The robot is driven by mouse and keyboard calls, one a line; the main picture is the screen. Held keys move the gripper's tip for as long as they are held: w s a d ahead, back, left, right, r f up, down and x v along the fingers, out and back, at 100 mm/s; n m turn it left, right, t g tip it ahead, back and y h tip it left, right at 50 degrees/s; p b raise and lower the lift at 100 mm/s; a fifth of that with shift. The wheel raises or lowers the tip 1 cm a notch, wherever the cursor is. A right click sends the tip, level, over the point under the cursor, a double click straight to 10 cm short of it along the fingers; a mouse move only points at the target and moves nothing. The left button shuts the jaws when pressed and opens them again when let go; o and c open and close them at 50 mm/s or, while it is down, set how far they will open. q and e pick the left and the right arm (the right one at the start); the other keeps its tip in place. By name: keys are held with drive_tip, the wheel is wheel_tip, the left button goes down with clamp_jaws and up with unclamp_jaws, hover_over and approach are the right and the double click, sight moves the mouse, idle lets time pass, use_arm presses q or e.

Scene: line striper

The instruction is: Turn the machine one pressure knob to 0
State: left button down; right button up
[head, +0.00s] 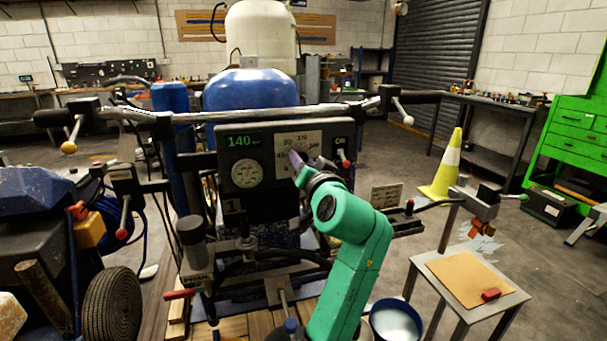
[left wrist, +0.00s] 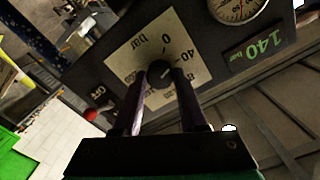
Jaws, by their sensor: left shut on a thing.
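The panel of machine one (head: 232,207) faces me, with a green 140 bar readout (head: 243,141) and a round gauge (head: 246,173). Right of the gauge is the pale dial plate (head: 300,139); its knob is hidden behind my gripper in the head view. In the left wrist view the dark pressure knob (left wrist: 160,73) sits on the plate (left wrist: 130,62), marked 0, 40 and 80. My left gripper (head: 298,160) is at the dial, and its purple fingers (left wrist: 161,84) are shut on the knob, one each side. I cannot read the knob's pointer clearly. My right gripper is not in view.
A handlebar (head: 215,117) with levers crosses above the panel. A red-tipped lever (head: 345,160) is close right of my gripper. A small table (head: 440,268) and a yellow cone (head: 446,170) stand at right. Another dark machine (head: 50,240) is at left.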

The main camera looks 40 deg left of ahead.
use_arm(q)
drive_tip(key=shift+f+n+b, duration=0.15)
drive_tip(key=shift+n+b, duration=1.95)
drive_tip(key=shift+n, duration=1)
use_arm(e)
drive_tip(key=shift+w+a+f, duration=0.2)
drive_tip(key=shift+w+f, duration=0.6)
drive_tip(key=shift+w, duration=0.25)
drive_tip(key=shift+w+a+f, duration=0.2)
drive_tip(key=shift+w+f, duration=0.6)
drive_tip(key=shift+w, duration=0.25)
use_arm(q)
drive_tip(key=shift+c, duration=2.2)
unclamp_jaws()
